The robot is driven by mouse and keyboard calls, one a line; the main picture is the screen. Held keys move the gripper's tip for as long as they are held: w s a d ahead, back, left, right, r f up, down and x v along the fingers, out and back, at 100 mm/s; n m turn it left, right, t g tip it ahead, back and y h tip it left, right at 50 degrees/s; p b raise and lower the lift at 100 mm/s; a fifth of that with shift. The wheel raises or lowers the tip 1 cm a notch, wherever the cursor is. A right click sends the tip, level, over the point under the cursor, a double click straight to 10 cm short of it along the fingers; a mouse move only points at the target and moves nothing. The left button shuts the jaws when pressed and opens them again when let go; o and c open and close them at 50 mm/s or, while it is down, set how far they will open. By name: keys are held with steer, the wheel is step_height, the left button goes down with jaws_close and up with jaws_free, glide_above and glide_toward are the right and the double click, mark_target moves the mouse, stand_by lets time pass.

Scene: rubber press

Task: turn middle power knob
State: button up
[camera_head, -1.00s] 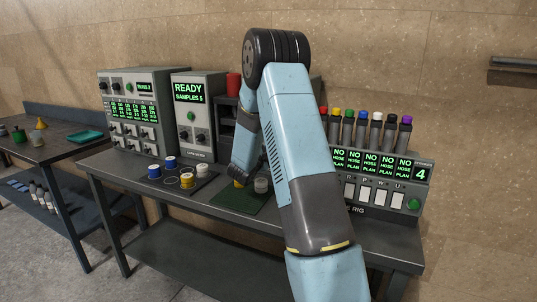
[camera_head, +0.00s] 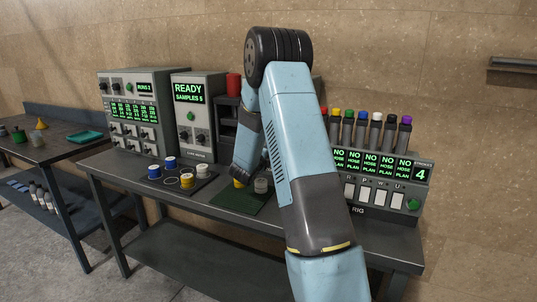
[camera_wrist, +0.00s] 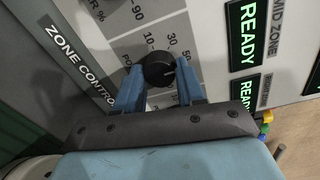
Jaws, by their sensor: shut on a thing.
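In the wrist view, a black round power knob (camera_wrist: 158,71) with a white pointer mark stands on a light panel labelled "ZONE CONTROL" (camera_wrist: 80,62). A printed scale with 10, 30 and 50 surrounds it. The blue fingers of my gripper (camera_wrist: 158,82) lie on either side of the knob and are shut on it. Green "READY" displays (camera_wrist: 246,35) sit to the right, near a "MID ZONE" label.
In the head view, a grey bench (camera_head: 150,180) carries two grey instruments (camera_head: 195,120), several spools (camera_head: 187,179) and a green mat (camera_head: 232,207). A rig with colored-cap bottles (camera_head: 375,130) stands to the right. A side table (camera_head: 45,150) is at the left.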

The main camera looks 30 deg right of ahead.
steer(key=shift+s+f, duration=0.2)
steer(key=shift+f, duration=0.15)
steer(key=o, duration=1)
steer(key=shift+w+r, duration=0.15)
steer(key=shift+r, duration=0.05)
steer(key=shift+o, duration=0.2)
steer(key=v, duration=1.3)
steer(key=shift+s+a, duration=0.25)
steer(key=shift+a, duration=0.05)
